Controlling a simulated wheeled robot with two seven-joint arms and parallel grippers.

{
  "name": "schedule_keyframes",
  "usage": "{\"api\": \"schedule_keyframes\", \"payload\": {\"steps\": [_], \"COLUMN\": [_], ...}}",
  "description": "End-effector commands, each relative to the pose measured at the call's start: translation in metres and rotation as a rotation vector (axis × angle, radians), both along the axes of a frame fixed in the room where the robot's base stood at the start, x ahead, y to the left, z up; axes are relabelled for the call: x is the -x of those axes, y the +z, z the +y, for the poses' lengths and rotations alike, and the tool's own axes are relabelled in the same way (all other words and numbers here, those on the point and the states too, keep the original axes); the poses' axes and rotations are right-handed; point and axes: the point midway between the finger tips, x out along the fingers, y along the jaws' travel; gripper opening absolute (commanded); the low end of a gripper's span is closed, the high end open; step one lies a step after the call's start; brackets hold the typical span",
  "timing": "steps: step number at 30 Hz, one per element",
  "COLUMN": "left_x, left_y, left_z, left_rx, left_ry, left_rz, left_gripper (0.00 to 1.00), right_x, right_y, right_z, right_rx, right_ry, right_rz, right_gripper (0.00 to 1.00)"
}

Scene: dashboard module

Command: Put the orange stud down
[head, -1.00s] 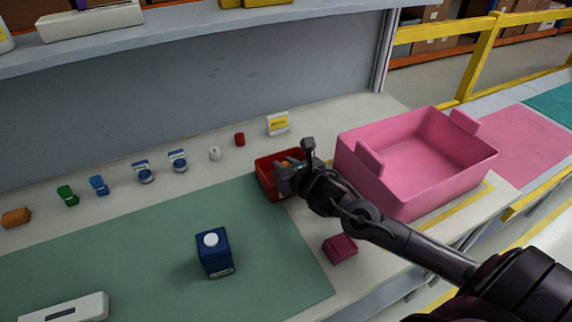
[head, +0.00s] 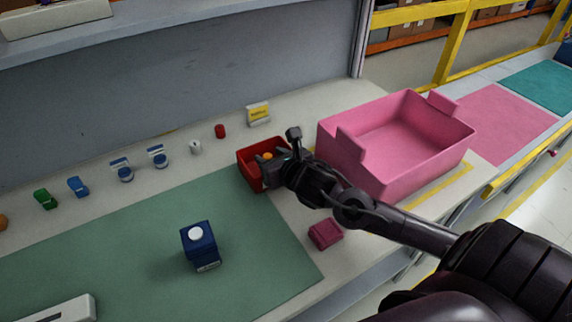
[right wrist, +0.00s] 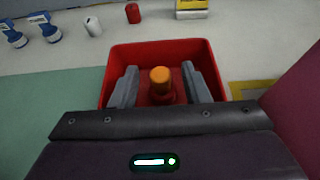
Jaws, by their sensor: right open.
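The orange stud (right wrist: 160,78) stands in the red bin (right wrist: 205,52) between the two fingers of my right gripper (right wrist: 161,88). In the right wrist view a gap shows on each side of the stud, so the gripper is open around it. A red part shows below the orange top; I cannot tell whether it belongs to the stud. In the head view the right gripper (head: 270,157) is at the red bin (head: 246,172), and only a bit of the orange stud (head: 267,156) shows. My left gripper is not in view.
A large pink crate (head: 335,160) stands right of the red bin, close to my right arm. A dark blue box with a white knob (head: 200,248) stands on the green mat (head: 130,265). A crimson block (head: 326,234) lies near the front edge. Several small parts line the back.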

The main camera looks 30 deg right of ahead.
Motion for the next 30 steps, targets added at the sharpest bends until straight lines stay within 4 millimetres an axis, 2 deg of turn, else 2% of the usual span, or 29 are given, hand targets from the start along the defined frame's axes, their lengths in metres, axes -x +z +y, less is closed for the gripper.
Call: {"api": "schedule_keyframes", "payload": {"steps": [1,6,15,21,30], "left_x": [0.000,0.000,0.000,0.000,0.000], "left_y": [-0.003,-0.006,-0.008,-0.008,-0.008], "left_z": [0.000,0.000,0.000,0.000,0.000], "left_rx": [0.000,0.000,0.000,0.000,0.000], "left_ry": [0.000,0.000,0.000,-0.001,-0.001], "left_rz": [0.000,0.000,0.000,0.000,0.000], "left_gripper": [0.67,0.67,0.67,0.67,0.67], "right_x": [0.011,0.040,0.075,0.086,0.089], "right_y": [0.002,0.013,0.029,0.035,0.037], "right_z": [0.002,0.004,0.005,0.005,0.005], "right_rx": [0.004,0.001,-0.002,-0.001,-0.001], "right_ry": [0.006,0.005,0.001,0.001,0.001], "right_rz": [0.003,0.004,0.004,0.002,0.000], "right_gripper": [0.42,0.42,0.42,0.42,0.42]}}
